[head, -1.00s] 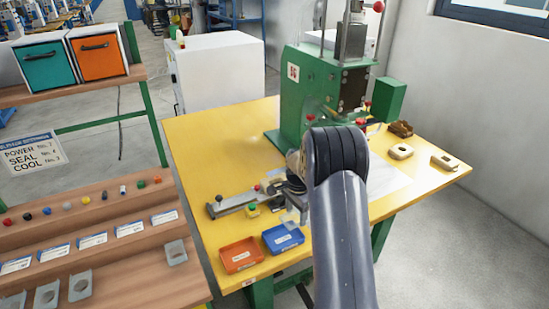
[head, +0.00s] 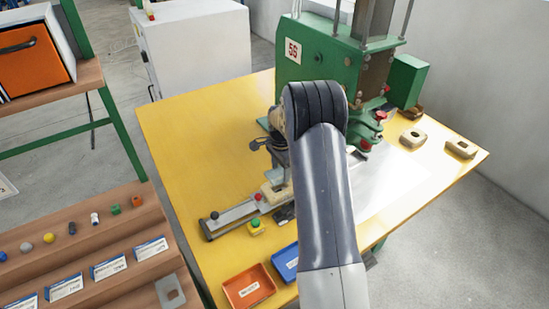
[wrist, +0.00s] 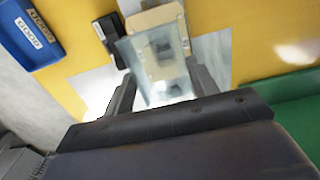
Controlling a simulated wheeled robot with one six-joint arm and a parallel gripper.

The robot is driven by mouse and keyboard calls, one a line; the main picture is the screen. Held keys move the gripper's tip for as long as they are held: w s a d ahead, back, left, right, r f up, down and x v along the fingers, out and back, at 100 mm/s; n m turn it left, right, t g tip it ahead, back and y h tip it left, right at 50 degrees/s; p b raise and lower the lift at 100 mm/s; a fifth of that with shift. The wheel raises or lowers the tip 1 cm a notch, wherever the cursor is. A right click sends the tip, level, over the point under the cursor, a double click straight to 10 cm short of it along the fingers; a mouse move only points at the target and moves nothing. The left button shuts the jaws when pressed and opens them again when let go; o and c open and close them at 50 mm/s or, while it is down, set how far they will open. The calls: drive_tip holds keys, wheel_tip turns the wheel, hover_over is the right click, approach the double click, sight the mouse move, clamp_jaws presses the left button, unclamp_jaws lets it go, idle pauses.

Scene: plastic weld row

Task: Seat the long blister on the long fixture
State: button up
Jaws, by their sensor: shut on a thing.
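My gripper (wrist: 160,68) is shut on a clear, see-through blister (wrist: 131,55), which sits between the two dark fingers in the wrist view. A cream fixture (wrist: 152,17) shows beyond and through the blister. I cannot tell whether the two touch. In the head view the cream fixture (head: 272,193) sits on the metal slide (head: 232,214), below the wrist. My arm hides most of the gripper and the blister there. I cannot tell the fixture's length for sure.
The green press (head: 323,65) stands behind the slide. Beige blocks (head: 412,138) (head: 460,149) stand at the right on the yellow table (head: 185,130).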

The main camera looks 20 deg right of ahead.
sight(280, 175)
drive_tip(key=shift+w+f, duration=0.1)
drive_tip(key=shift+w, duration=0.15)
drive_tip(key=shift+f+b, duration=1.15)
drive_tip(key=shift+f, duration=0.5)
drive_tip(key=shift+f+b, duration=1.15)
drive_tip(key=shift+f, duration=0.25)
idle(0.5)
drive_tip(key=o, duration=0.9)
drive_tip(key=c, duration=0.5)
drive_tip(key=shift+o, duration=0.2)
drive_tip(key=shift+r, duration=0.15)
